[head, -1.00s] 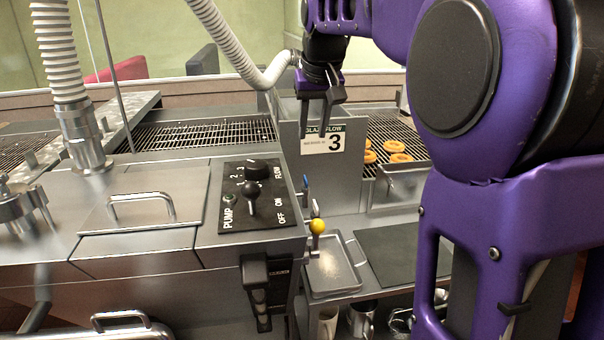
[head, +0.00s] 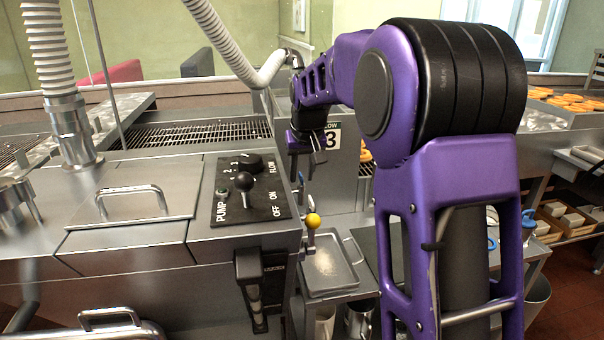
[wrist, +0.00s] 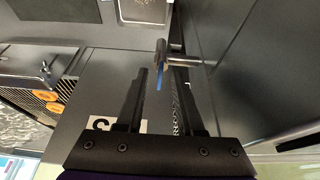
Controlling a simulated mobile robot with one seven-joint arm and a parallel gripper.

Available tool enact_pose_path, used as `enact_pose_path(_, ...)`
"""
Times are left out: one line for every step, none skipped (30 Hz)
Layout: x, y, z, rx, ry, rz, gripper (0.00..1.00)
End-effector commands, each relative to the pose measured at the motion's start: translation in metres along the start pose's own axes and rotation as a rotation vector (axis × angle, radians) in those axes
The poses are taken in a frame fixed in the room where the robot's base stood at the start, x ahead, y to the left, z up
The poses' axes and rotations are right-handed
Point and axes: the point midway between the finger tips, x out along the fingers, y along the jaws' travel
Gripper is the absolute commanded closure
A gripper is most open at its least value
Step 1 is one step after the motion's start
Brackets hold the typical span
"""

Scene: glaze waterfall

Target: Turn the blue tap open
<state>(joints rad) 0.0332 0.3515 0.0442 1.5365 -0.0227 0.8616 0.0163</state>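My gripper (head: 297,176) points down just above and beside the tap in the head view. In the wrist view, my gripper (wrist: 160,78) is open, with its two dark fingers apart. The blue handle appears between the fingertips there. I see no contact, and the depth between them is hard to tell.
A pump panel (head: 247,190) with black knobs is on the machine top, left of the tap. A steel tray (head: 332,268) sits below on the right. A ribbed white hose (head: 232,48) hangs above.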

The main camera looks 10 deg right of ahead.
Motion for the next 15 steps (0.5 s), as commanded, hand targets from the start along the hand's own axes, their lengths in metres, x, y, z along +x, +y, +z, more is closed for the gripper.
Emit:
enact_pose_path(0.0002,0.0000,0.0000,0.000,0.000,0.000,0.64)
enact_pose_path(0.0001,0.0000,0.0000,0.000,0.000,0.000,0.64)
enact_pose_path(0.0000,0.0000,0.0000,0.000,0.000,0.000,0.64)
enact_pose_path(0.0000,0.0000,0.0000,0.000,0.000,0.000,0.64)
enact_pose_path(0.0000,0.0000,0.0000,0.000,0.000,0.000,0.64)
enact_pose_path(0.0000,0.0000,0.0000,0.000,0.000,0.000,0.67)
enact_pose_path(-0.0001,0.0000,0.0000,0.000,0.000,0.000,0.73)
enact_pose_path(-0.0001,0.0000,0.0000,0.000,0.000,0.000,0.78)
enact_pose_path(-0.0001,0.0001,0.0000,0.000,0.000,0.000,0.85)
enact_pose_path(-0.0002,0.0001,0.0000,0.000,0.000,0.000,0.91)
enact_pose_path(-0.0002,0.0001,0.0000,0.000,0.000,0.000,0.96)
enact_pose_path(-0.0002,0.0001,0.0000,0.000,0.000,0.000,1.00)
enact_pose_path(-0.0002,0.0001,-0.0001,0.000,0.000,0.000,1.00)
enact_pose_path(-0.0003,0.0001,-0.0001,0.000,0.000,0.000,1.00)
enact_pose_path(-0.0003,0.0001,-0.0001,0.000,0.000,0.000,1.00)
